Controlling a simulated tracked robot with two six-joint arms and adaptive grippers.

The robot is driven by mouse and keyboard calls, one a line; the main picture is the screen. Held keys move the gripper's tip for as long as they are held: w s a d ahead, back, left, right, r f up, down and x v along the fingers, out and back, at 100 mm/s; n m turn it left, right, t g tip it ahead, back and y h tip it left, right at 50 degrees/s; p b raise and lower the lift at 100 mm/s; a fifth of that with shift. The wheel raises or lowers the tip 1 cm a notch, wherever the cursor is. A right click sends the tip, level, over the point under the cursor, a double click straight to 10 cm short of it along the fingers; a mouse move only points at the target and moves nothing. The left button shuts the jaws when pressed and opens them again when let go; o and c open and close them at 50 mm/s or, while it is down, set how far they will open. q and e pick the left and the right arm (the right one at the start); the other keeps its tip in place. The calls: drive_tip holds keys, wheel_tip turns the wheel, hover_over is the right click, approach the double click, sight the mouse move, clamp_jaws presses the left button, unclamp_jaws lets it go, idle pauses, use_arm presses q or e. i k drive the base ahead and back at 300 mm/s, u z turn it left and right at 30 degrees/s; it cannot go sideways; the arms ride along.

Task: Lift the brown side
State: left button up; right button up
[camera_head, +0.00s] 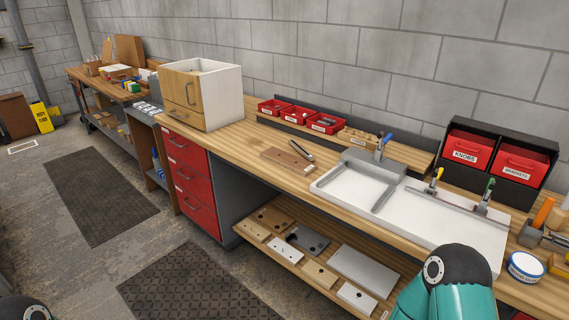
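A brown board with dark holes (271,217) lies flat at the back left of the lower shelf, under the workbench. A reddish-brown board (284,160) also lies on the bench top, beside dark metal pieces. I cannot tell from the view alone which brown piece is the side. Neither gripper is in view; only a teal part of my arm shows at the lower right and a bit of the other at the lower left.
A white fixture tray (467,239) with clamps fills the bench's right side. A wooden-front cabinet (203,92) stands at the left end, above red drawers (187,172). Red bins (326,122) line the back. A white tape roll (525,267) sits at the right.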

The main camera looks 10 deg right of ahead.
sight(303, 167)
drive_tip(key=u, duration=0.25)
drive_tip(key=i, duration=1.6)
drive_tip(key=z, duration=0.3)
